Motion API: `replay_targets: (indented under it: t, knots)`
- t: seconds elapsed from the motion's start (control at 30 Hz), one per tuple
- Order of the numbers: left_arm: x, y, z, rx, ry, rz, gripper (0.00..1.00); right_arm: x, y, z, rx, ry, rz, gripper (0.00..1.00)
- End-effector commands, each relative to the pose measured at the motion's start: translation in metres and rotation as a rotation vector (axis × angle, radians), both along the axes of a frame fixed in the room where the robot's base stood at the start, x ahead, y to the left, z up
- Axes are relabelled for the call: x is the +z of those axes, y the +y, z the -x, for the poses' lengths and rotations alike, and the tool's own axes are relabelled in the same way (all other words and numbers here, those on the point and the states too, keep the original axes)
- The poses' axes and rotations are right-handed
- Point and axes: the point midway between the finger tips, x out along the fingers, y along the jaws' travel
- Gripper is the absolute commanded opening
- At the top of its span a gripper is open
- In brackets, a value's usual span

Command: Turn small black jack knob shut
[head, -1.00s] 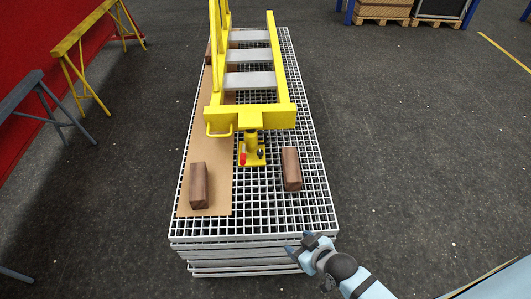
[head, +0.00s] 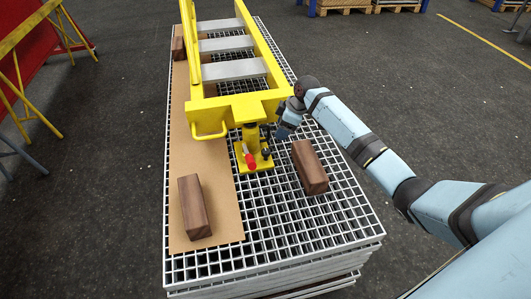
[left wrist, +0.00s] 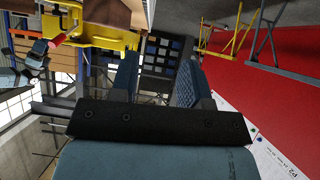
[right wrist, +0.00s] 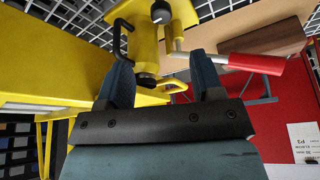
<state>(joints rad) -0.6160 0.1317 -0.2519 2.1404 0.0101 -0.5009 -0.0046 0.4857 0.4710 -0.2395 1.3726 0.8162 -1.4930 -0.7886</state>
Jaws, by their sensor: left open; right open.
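The small yellow jack (head: 250,146) stands upright on the grating under the end of the yellow boom (head: 235,108). Its red handle (head: 250,160) points toward me in the head view. A small black knob (head: 266,152) sits low on the jack's right side. In the right wrist view the jack appears upside down, with a black knob (right wrist: 160,12) bearing a white mark near the top edge. My right gripper (right wrist: 160,62) is open and empty, beside the jack, its fingers short of the knob. My left gripper (left wrist: 160,66) is open and empty, and outside the head view.
Brown wooden blocks (head: 310,167) and (head: 193,207) stand on either side in front of the jack. A cardboard sheet (head: 220,215) lies on the grating stack (head: 300,225). The front of the grating is mostly clear.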

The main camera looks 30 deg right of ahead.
Motion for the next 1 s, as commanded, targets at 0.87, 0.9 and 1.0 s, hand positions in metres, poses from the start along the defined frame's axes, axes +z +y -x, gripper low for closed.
replay_targets:
  t: [0.87,0.9,1.0]
  knots:
    - [-0.001,-0.005,-0.005,-0.006,-0.042,0.030,0.43,-0.120,0.041,-0.029,-0.002,-0.001,0.001,0.61]
    - [0.000,-0.005,-0.005,-0.006,-0.043,0.030,0.43,-0.120,0.041,-0.029,-0.002,-0.001,0.001,0.61]
    - [0.000,-0.005,-0.005,-0.007,-0.043,0.031,0.43,-0.120,0.041,-0.029,-0.002,-0.002,0.000,0.61]
